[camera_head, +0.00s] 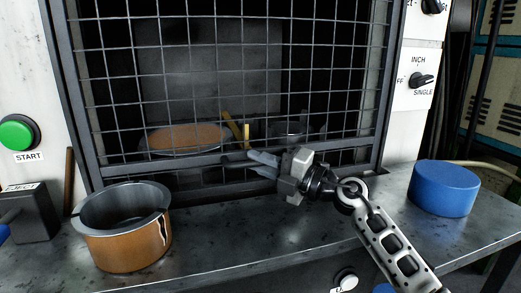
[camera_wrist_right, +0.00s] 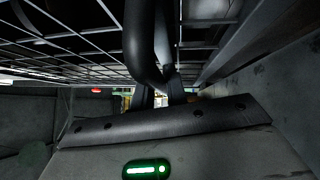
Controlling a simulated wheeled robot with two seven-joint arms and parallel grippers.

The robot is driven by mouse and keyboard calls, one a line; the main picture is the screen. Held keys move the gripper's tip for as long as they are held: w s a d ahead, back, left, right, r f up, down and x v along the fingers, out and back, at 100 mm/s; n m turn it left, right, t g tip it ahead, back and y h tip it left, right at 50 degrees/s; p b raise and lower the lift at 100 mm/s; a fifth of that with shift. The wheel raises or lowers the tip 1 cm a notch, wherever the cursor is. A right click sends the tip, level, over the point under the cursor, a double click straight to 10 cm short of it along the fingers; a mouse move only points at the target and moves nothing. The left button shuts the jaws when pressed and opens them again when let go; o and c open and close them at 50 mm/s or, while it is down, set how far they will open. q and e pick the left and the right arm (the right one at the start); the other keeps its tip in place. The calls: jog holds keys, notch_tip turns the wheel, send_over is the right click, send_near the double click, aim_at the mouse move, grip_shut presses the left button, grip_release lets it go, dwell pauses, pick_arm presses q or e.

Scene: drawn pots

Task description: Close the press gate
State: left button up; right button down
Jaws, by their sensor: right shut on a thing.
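The press gate (camera_head: 237,80) is a dark-framed wire mesh panel across the press opening in the head view. Its bottom bar (camera_head: 160,171) lies low, with a dark strip showing between it and the bench. My right gripper (camera_head: 262,160) is at this bar, right of its middle, and is shut on the gate's handle. In the right wrist view a dark curved bar, the handle (camera_wrist_right: 145,40), runs in between the fingers (camera_wrist_right: 160,95), with the mesh (camera_wrist_right: 75,50) above. The fingers hide part of the handle. My left gripper is not in view.
Behind the mesh sit an orange-brown round piece (camera_head: 185,138) and a yellow part (camera_head: 245,130). A cracked copper-coloured pot (camera_head: 125,250) stands front left on the metal bench (camera_head: 240,240), a blue cylinder (camera_head: 443,188) at right. A green start button (camera_head: 15,132) is at left.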

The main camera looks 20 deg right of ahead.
jog(key=shift+f, duration=0.5)
jog(key=shift+f, duration=0.15)
jog(key=c, duration=1.4)
grip_release()
